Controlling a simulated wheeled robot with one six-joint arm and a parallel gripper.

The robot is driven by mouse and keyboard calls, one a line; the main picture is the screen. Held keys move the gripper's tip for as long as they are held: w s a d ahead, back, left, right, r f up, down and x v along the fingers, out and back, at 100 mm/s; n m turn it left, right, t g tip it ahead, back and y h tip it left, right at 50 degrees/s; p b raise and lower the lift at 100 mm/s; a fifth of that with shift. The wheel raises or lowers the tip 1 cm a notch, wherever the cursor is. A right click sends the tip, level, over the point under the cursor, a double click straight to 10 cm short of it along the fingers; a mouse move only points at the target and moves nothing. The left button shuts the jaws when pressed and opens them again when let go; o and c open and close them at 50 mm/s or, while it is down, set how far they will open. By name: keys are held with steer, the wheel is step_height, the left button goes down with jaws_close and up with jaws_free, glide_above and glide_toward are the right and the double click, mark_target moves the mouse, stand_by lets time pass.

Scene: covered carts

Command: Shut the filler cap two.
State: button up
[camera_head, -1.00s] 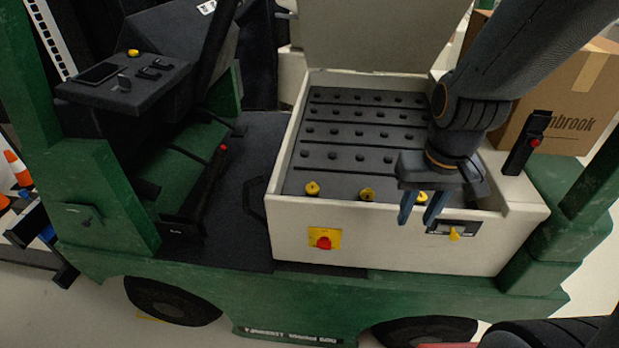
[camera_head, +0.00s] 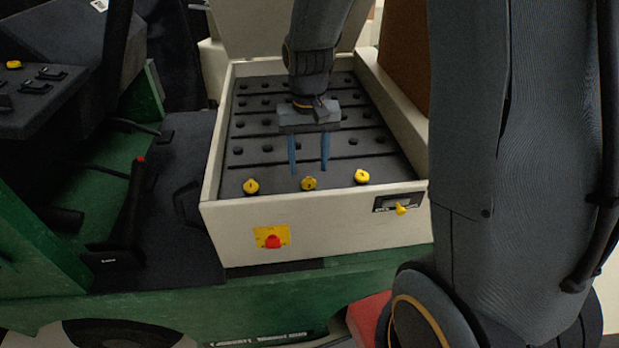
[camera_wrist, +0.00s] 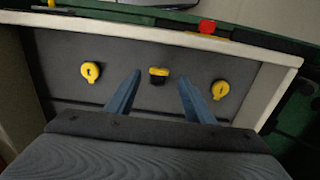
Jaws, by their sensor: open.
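Three yellow filler caps stand in a row on the dark battery top, just behind the box's front wall. The middle one, which I take as filler cap two (camera_head: 309,183), shows in the wrist view (camera_wrist: 158,71) as a raised yellow lid with a dark opening beside it, so it looks open. The left cap (camera_head: 251,187) and right cap (camera_head: 362,176) look flat and round from above. My gripper (camera_head: 309,168) is open and empty, pointing down. In the wrist view its fingers (camera_wrist: 159,77) lie either side of the middle cap; I cannot tell the height gap.
The pale box (camera_head: 330,235) has raised walls around the caps. Its front carries a red knob on a yellow plate (camera_head: 272,238) and a yellow switch (camera_head: 401,208). Several black plugs in rows lie behind. A raised pale lid (camera_head: 285,25) stands at the back.

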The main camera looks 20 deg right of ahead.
mark_target(309, 178)
steer(key=shift+f+p, duration=0.4)
steer(key=shift+f, duration=2.45)
steer(key=c, duration=1)
steer(key=shift+d, duration=0.1)
